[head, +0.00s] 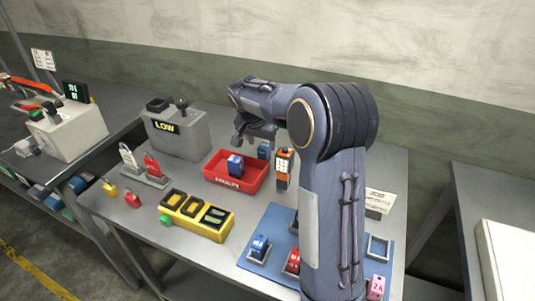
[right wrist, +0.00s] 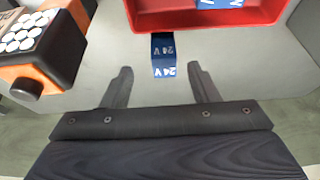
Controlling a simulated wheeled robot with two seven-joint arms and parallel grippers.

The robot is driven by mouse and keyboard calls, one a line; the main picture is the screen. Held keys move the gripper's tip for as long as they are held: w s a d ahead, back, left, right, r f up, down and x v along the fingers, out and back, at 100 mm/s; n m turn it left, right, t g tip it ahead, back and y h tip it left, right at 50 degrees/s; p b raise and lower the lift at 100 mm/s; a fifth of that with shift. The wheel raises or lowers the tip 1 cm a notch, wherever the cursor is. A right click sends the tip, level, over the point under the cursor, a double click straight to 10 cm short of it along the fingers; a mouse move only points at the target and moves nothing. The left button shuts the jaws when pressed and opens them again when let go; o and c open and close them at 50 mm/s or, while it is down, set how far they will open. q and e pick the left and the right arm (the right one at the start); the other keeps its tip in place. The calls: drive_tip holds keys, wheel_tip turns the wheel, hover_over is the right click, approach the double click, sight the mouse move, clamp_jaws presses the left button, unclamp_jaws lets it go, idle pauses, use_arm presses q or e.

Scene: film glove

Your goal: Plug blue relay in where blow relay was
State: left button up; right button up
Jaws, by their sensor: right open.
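A blue relay marked 24 V (right wrist: 163,52) stands on the bench against the outside of the red MULTI tray (right wrist: 135,12). It also shows behind the tray in the head view (head: 264,149). My right gripper (right wrist: 160,68) is open, its fingers on either side of this relay's near end; contact cannot be told. It shows in the head view too (head: 256,142). Another blue relay (head: 236,164) lies in the red tray. On the blue board (head: 262,223), a blue relay (head: 259,247) and a red relay (head: 293,262) sit in sockets, and one socket (head: 379,246) looks empty. My left gripper is out of view.
An orange and black meter (head: 284,167) stands right of the red tray. A yellow case (head: 197,216) lies in front, padlocks (head: 152,166) stand at left, and a grey LOW box (head: 176,131) behind. A pink relay (head: 376,287) is near the front edge. My right arm hides part of the board.

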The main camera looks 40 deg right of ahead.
sight(264, 146)
drive_tip(key=shift+w+d+f, duration=0.1)
drive_tip(key=shift+d+f, duration=0.15)
drive_tip(key=shift+f, duration=0.15)
drive_tip(key=x, duration=0.2)
drive_tip(key=p+x, duration=0.1)
drive_tip(key=x, duration=0.3)
drive_tip(key=shift+w+d+f, duration=0.2)
drive_tip(key=shift+w+d, duration=0.15)
drive_tip(key=shift+w, duration=0.15)
drive_tip(key=shift+c, duration=0.3)
drive_tip(key=c, duration=1.1)
drive_tip(key=shift+r, duration=0.15)
